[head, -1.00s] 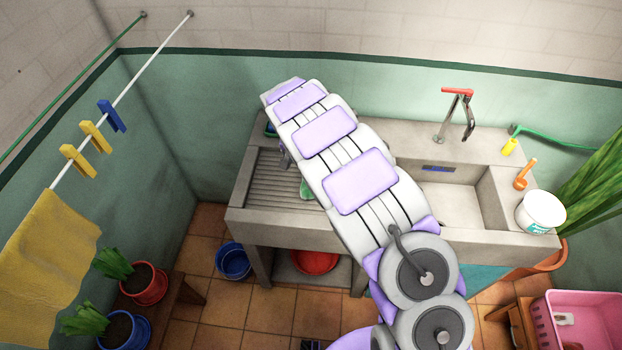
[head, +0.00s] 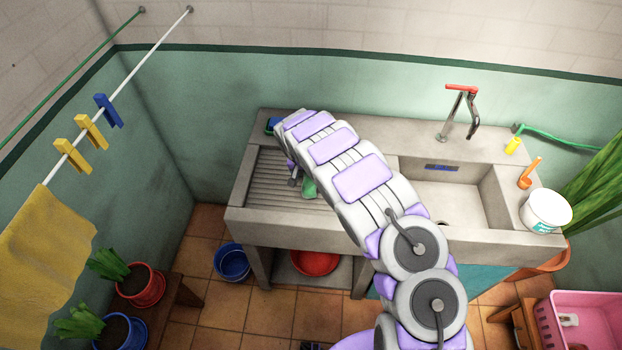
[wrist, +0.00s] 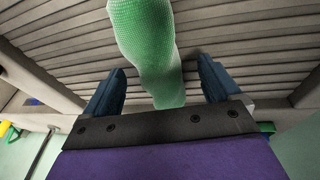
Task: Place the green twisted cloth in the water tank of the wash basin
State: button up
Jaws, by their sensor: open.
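The green twisted cloth (wrist: 152,45) lies on the ribbed washboard side of the wash basin (wrist: 235,40). In the wrist view it runs between the two dark blue fingers of my gripper (wrist: 160,90), which is open. A small part of the cloth (head: 309,188) shows in the head view beside my arm. My gripper is mostly hidden behind my arm there, low over the washboard. The wash basin (head: 290,219) is grey concrete. Its water tank (head: 450,198) is the smooth recess on the right under the red-handled tap, partly covered by my arm.
A white bucket (head: 546,211) and an orange scoop (head: 530,173) stand on the basin's right ledge. The tap (head: 460,112) rises behind the tank. A blue item (head: 272,126) sits at the washboard's back left corner. A yellow cloth (head: 42,268) hangs at far left.

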jog(key=shift+w+a+f, duration=0.15)
jog(key=shift+f, duration=0.55)
jog(key=shift+d+r, duration=0.1)
jog(key=shift+d, duration=0.4)
jog(key=c, duration=0.3)
jog(key=shift+a, duration=0.3)
jog(key=c, duration=0.7)
jog(key=shift+d, duration=0.1)
jog(key=c, duration=0.4)
